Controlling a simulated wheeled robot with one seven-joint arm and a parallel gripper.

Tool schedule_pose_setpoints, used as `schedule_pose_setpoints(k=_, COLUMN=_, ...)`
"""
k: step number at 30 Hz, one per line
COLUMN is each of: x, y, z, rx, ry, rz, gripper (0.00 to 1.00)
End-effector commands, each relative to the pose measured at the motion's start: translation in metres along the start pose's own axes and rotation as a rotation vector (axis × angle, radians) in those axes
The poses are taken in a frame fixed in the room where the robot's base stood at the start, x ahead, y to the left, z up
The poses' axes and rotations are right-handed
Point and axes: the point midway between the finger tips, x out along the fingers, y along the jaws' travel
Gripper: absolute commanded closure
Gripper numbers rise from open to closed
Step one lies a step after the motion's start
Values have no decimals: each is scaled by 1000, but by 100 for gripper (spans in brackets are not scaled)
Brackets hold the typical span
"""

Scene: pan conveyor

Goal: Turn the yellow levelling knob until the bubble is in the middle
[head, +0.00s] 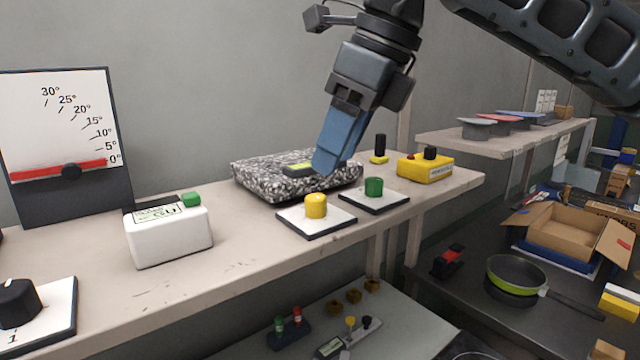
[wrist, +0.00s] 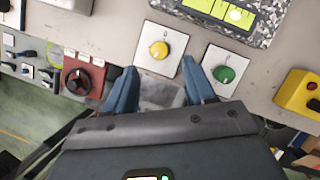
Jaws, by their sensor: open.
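The yellow knob (head: 316,205) stands on a small white plate on the bench. It also shows in the wrist view (wrist: 158,50), just beyond the gap between my fingertips. My gripper (head: 326,168) is open and empty, its blue fingers pointing down, above the bench and apart from the knob. Both fingers show in the wrist view (wrist: 159,68). A speckled stone slab (head: 270,187) lies behind the knob and carries a yellow-green level vial (wrist: 238,15). A pale spot shows in the vial, but I cannot tell exactly where the bubble sits. My fingers partly cover the slab in the head view.
A green knob (head: 374,187) on a similar plate is close to the right of the yellow one. A yellow box (head: 425,168) stands farther right. A white device (head: 168,235) and an angle gauge board (head: 62,140) stand left.

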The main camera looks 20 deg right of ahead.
Motion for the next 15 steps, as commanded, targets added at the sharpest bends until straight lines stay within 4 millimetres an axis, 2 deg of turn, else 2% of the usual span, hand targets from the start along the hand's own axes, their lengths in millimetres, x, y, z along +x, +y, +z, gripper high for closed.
schedule_pose_setpoints(k=9, x=47, y=2, z=1, rx=0, ry=-1, rz=7, gripper=46)
schedule_pose_setpoints(k=15, x=62, y=2, z=1, rx=-1, ry=-2, rz=4, gripper=46)
